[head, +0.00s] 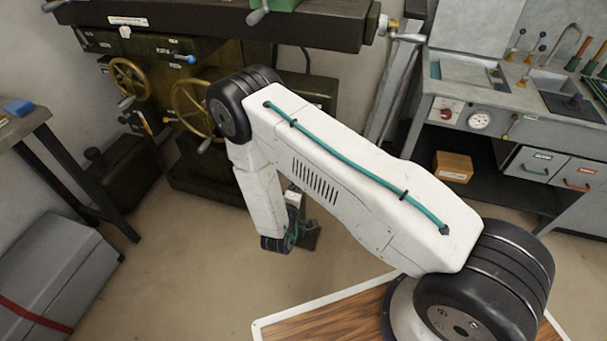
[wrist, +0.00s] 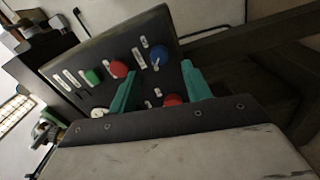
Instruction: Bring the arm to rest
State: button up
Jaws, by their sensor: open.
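My gripper shows in the wrist view (wrist: 160,90) with its two teal fingers apart and nothing between them. Behind the fingers is a dark control panel (wrist: 140,62) with red, green and blue knobs. In the head view my white arm with a teal cable reaches left from its base, bends at a black elbow joint, and hangs down. My gripper (head: 305,236) is small there, low above the floor and partly hidden by the forearm; its fingers are hard to make out.
A dark machine with brass handwheels (head: 130,78) stands at the back left. A grey workbench (head: 540,125) with a gauge and drawers is at the right, a cardboard box (head: 453,166) on its shelf. A grey case (head: 55,275) lies at the lower left. Floor (head: 190,270) between is clear.

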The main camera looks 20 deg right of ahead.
jog(key=shift+v, duration=0.85)
